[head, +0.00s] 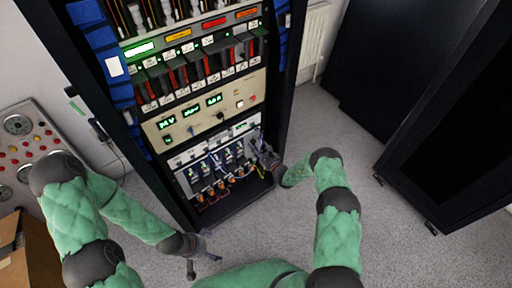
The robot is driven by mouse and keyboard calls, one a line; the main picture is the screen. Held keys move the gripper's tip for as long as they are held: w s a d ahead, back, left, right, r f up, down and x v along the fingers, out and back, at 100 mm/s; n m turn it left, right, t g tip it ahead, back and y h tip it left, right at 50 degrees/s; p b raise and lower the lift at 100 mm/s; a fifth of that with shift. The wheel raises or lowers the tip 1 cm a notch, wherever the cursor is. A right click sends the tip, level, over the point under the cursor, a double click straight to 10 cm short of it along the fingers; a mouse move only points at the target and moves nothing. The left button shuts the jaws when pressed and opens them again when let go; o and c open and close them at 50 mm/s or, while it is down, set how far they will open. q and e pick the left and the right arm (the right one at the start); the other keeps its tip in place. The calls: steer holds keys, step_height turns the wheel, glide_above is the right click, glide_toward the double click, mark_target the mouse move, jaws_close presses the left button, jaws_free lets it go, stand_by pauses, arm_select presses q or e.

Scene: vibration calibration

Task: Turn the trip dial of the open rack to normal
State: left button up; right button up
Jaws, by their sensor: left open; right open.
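The open rack (186,215) stands in the middle of the head view with its front exposed. Its beige panel (178,140) carries green lit displays, a small dark knob (220,115) and small buttons. I cannot read which control is the trip dial or where it is set. My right gripper (259,146) is open at the rack's lower right edge, beside the module row just below the beige panel. I cannot tell if it touches anything. My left gripper (204,264) is open and empty, low in front of the rack above the floor.
Cables and orange connectors (222,186) fill the rack's lower bay. A wall panel (30,140) with gauges and buttons is at the left, above a cardboard box (28,258). Dark cabinets (445,110) stand at the right. The grey floor (405,245) between is clear.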

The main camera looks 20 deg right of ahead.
steer(key=shift+w+a, duration=0.15)
steer(key=shift+w, duration=0.1)
jaws_close()
steer(key=n+p, duration=0.1)
steer(key=n, duration=2.1)
steer(key=shift+a+f+p, duration=0.1)
steer(key=shift+f+p, duration=0.05)
steer(key=shift+p, duration=0.25)
stand_by(0.3)
